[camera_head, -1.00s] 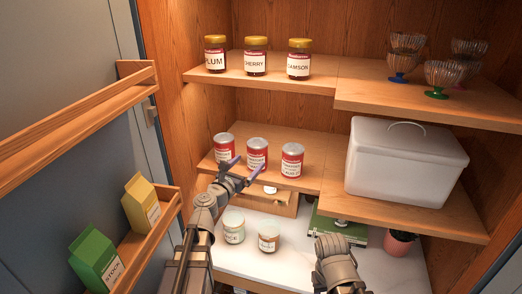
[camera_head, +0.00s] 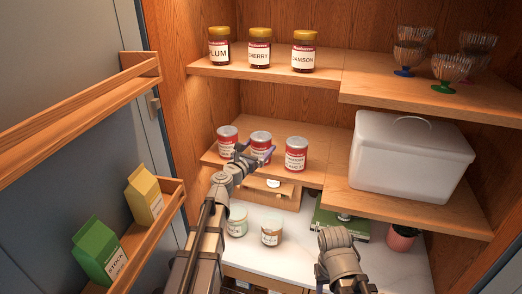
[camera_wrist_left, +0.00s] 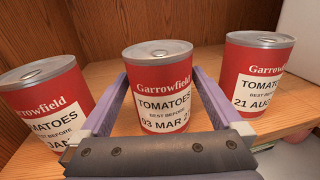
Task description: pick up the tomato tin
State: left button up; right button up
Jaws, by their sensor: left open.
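Three red and white tomato tins stand in a row on the middle shelf: a left tin (camera_head: 228,138), a middle tin (camera_head: 262,138) and a right tin (camera_head: 296,154). In the left wrist view the left tin (camera_wrist_left: 50,100) shows part of "JAN", the middle tin (camera_wrist_left: 160,85) reads "03 MAR 2", and the right tin (camera_wrist_left: 257,75) "21 AUG". All stand upright. My left gripper (camera_head: 255,151) is open at the middle tin. In the left wrist view its purple fingers lie on either side of that tin, with gaps showing.
A white lidded bin (camera_head: 410,158) stands right of the tins. Jam jars (camera_head: 260,52) and glass dishes (camera_head: 414,50) stand on the shelf above. Below, two jars (camera_head: 271,232) stand on a white counter (camera_head: 300,262). My right arm is at the lower right.

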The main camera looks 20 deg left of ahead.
pick_arm(q)
jog(key=shift+x, duration=0.85)
jog(key=shift+s, duration=0.1)
grip_shut()
jog(key=shift+r, duration=0.15)
notch_tip(320, 180, up, 10)
jog(key=p, duration=1)
